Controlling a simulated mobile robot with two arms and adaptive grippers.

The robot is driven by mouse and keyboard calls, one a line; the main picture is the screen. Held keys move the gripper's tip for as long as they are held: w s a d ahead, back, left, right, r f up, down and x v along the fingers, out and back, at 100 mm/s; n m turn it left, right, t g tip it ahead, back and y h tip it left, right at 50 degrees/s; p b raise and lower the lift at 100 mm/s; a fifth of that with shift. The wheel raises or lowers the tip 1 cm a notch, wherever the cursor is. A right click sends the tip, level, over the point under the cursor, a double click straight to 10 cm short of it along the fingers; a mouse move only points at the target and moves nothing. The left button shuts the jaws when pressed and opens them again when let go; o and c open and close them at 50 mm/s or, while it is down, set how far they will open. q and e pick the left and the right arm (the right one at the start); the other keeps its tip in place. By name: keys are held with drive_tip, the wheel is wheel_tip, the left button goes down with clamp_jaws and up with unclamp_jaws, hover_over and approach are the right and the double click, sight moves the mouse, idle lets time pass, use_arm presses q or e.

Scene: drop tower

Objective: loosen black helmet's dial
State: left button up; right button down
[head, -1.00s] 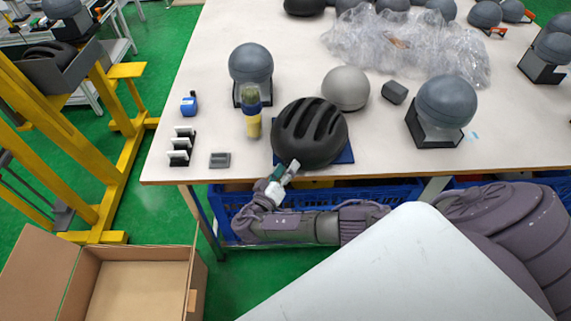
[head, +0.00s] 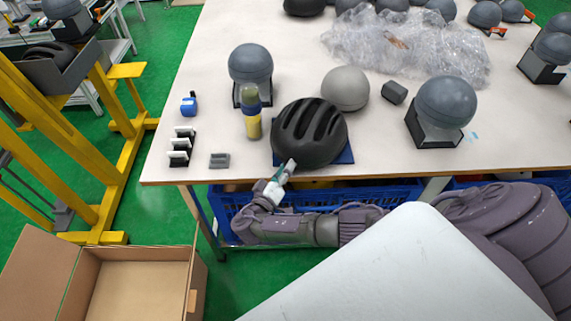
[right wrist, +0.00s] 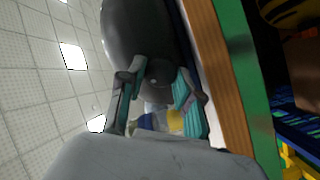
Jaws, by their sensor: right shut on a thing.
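The black helmet (head: 309,133) with long vents sits on a dark blue mat (head: 345,156) near the table's front edge. My right gripper (head: 288,166) reaches up from below the edge to the helmet's near rim. In the right wrist view the two fingers (right wrist: 158,95) stand on either side of a dark round dial (right wrist: 159,70) at the rim of the black helmet (right wrist: 133,28). They appear shut on the dial, though the exact contact is hard to see. The left gripper does not show.
Grey head forms (head: 251,66) and (head: 443,103), a grey dome (head: 345,89) and a yellow-blue bottle (head: 252,120) stand around the helmet. Blue crates (head: 330,194) lie under the table. An open cardboard box (head: 135,285) is at lower left, beside a yellow frame (head: 100,190).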

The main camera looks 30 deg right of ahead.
drive_tip(key=shift+s+f+n+p, duration=0.1)
drive_tip(key=shift+n+p, duration=1.4)
drive_tip(key=shift+n, duration=6.25)
drive_tip(key=shift+s+f+n+p, duration=0.1)
drive_tip(key=shift+n+p, duration=1.4)
drive_tip(key=shift+n, duration=6.25)
drive_tip(key=c, duration=0.8)
unclamp_jaws()
drive_tip(key=shift+o, duration=0.2)
